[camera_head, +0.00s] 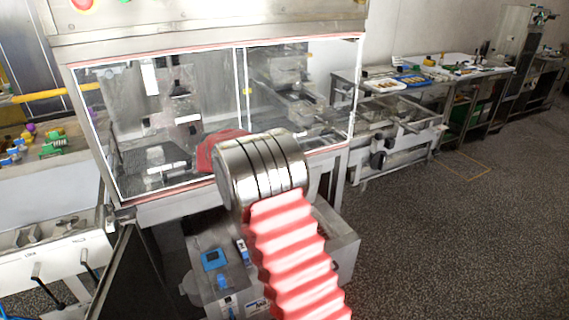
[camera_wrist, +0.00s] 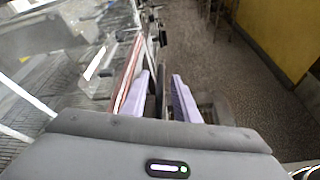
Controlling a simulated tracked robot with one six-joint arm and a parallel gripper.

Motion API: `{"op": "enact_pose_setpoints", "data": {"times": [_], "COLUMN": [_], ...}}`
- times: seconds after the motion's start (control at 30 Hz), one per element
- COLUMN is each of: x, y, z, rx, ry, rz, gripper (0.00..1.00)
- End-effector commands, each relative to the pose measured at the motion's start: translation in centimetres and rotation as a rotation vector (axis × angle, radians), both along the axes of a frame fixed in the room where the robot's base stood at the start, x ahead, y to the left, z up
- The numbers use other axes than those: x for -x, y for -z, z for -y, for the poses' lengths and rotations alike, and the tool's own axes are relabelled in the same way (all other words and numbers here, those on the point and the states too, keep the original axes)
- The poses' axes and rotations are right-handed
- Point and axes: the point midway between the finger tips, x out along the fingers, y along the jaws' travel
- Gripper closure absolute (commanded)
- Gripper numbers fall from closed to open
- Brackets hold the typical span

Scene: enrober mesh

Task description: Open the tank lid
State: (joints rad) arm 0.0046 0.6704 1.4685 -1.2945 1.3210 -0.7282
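I cannot clearly single out the tank lid in either view. In the head view, a low steel unit (camera_head: 345,248) with a small blue panel stands under the glazed machine cabinet (camera_head: 330,152); my arm hides part of it. My gripper is not clearly visible in the head view. In the wrist view, my gripper (camera_wrist: 162,76) shows two pale purple fingers set apart, with no object visibly held between them. A red-edged clear panel (camera_wrist: 127,78) is close by the left finger. I cannot tell if they touch.
In the head view, a steel bench (camera_head: 440,75) with trays stands at the back right, and a white machine (camera_head: 60,262) with black levers at the left. Speckled floor (camera_head: 460,230) is open at the right. A yellow wall (camera_wrist: 280,35) shows in the wrist view.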

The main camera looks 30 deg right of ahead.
Motion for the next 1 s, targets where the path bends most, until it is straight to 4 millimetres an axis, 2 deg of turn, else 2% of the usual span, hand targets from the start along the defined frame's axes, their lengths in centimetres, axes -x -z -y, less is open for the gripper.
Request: {"op": "enact_pose_setpoints", "data": {"times": [0.4, 0.6, 0.8, 1.0], "x": [0.3, 0.5, 0.6, 0.6], "y": [-2.5, -3.5, -3.9, -3.9], "z": [-7.0, -9.8, -10.9, -10.9], "rx": [-0.001, -0.001, -0.001, -0.001], "ry": [-0.003, -0.002, -0.001, 0.000], "rz": [0.001, -0.001, -0.002, -0.002], "gripper": [0.72, 0.72, 0.72, 0.72]}}
